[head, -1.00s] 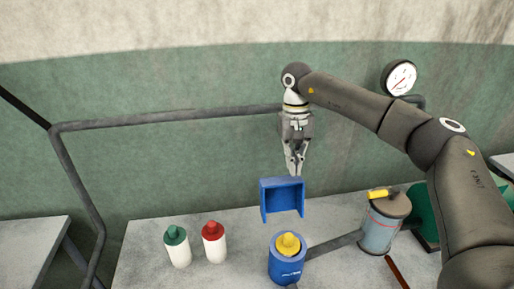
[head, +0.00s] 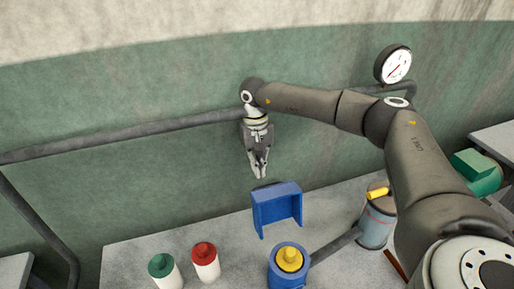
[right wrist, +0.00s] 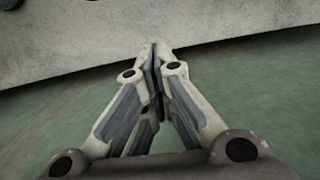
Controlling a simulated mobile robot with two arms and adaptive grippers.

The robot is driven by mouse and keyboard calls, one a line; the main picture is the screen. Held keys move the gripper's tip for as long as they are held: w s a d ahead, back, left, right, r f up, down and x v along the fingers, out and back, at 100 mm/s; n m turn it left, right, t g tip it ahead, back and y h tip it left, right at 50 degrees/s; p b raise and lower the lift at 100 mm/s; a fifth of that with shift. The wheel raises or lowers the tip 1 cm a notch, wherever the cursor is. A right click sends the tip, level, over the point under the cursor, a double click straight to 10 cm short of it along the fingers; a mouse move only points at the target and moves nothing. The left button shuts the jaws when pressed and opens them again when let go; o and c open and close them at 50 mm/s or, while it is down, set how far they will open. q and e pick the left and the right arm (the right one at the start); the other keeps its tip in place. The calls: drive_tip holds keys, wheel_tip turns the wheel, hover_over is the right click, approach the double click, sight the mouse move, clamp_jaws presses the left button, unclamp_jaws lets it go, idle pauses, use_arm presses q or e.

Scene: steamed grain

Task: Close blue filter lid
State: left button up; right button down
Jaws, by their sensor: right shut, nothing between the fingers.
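The blue filter lid (head: 277,207) stands raised and open behind the blue filter housing (head: 274,271) in the head view. A yellow-capped piece (head: 290,259) sits inside the housing. My right gripper (head: 261,176) is above and a little left of the lid, pointing down, apart from it. Its fingers are together and empty; the right wrist view (right wrist: 156,48) also shows them meeting at the tips. The lid and housing do not show in the right wrist view. My left gripper is not in view.
A red-capped white bottle (head: 205,262) and a green-capped white bottle (head: 164,270) stand left of the housing on the grey table (head: 130,254). A pipe (head: 337,246) joins the housing to a grey canister (head: 376,222) at right. A gauge (head: 394,65) hangs on the wall.

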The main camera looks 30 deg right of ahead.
drive_tip(key=shift+s+a+r+p, duration=0.1)
drive_tip(key=shift+s+a+p, duration=0.15)
drive_tip(key=shift+s+p, duration=0.5)
drive_tip(key=shift+s+a+r+p, duration=0.1)
drive_tip(key=shift+s+a+p, duration=0.2)
drive_tip(key=shift+s, duration=0.85)
drive_tip(key=shift+d, duration=0.1)
